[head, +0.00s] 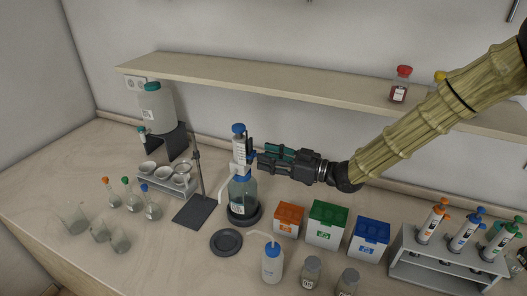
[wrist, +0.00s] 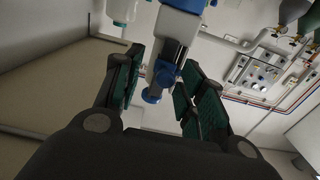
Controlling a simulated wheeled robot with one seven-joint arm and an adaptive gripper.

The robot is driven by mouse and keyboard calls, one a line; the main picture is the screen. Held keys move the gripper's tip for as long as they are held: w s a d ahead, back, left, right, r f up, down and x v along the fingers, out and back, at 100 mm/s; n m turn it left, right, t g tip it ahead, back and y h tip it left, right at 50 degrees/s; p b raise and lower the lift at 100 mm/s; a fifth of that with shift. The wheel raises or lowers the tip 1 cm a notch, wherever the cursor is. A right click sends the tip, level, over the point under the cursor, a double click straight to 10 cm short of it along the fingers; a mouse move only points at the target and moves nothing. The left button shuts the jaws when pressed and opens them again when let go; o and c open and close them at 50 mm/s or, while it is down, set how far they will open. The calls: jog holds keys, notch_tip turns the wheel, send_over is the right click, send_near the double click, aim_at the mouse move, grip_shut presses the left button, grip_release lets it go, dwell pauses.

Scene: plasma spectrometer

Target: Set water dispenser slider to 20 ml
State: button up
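The water dispenser (head: 242,190) is a clear bottle on a dark round base, with a white-and-blue top and a blue cap. Its dark slider (head: 249,150) is on the side facing my gripper. My gripper (head: 262,157) reaches in from the right, level with the dispenser's upper part. In the wrist view, the fingers of my gripper (wrist: 160,85) are apart, on either side of a grey-and-blue dispenser part (wrist: 163,75). Gaps show beside this part, and I cannot tell any contact. The scale marks are too small to read.
Orange, green and blue boxes (head: 326,223) stand below and to the right of my gripper. A wash bottle (head: 272,262) and jars are in front. A stand (head: 197,180) is left of the dispenser. The shelf (head: 300,93) runs above.

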jog(key=shift+s+a+r, duration=0.1)
jog(key=shift+a+r, duration=0.1)
jog(key=shift+a, duration=0.3)
jog(key=shift+s+a+r, duration=0.1)
jog(key=shift+a+r, duration=0.1)
jog(key=shift+a, duration=0.3)
jog(key=shift+w+a+f, duration=0.1)
jog(key=shift+w+f, duration=0.15)
jog(key=shift+w, duration=0.1)
jog(key=shift+s+r, duration=0.1)
jog(key=shift+s, duration=0.05)
jog(key=shift+c, duration=0.2)
grip_shut()
